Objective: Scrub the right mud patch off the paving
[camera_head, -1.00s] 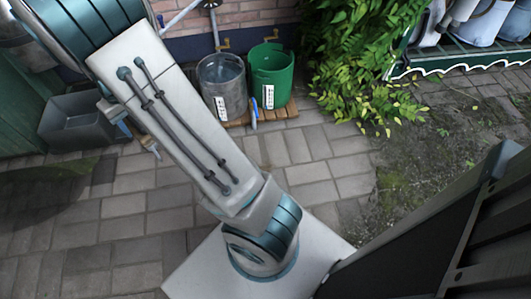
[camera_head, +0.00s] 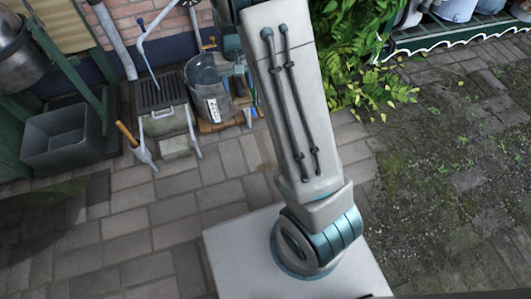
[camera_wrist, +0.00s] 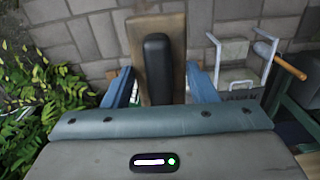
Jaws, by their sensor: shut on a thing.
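My gripper (camera_wrist: 159,90) shows in the wrist view, its two blue fingers on either side of a wooden brush (camera_wrist: 157,55) with a black grip on top. It is shut on the brush and holds it over grey paving (camera_wrist: 80,45). Bristles are hidden. In the head view my arm runs up the middle and the gripper is out of sight. The paving (camera_head: 140,210) fills the lower left, with a dark area (camera_head: 45,210) at far left that may be mud or shadow. I cannot clearly pick out the right mud patch.
A metal bucket (camera_head: 207,90) stands on a wooden slatted board (camera_head: 225,123) by the wall. Left of it are a grey stand with a black grate (camera_head: 162,92), a wooden-handled tool (camera_head: 135,143) and a grey bin (camera_head: 62,143). Leafy plants (camera_head: 365,60) and mossy ground (camera_head: 450,180) lie right.

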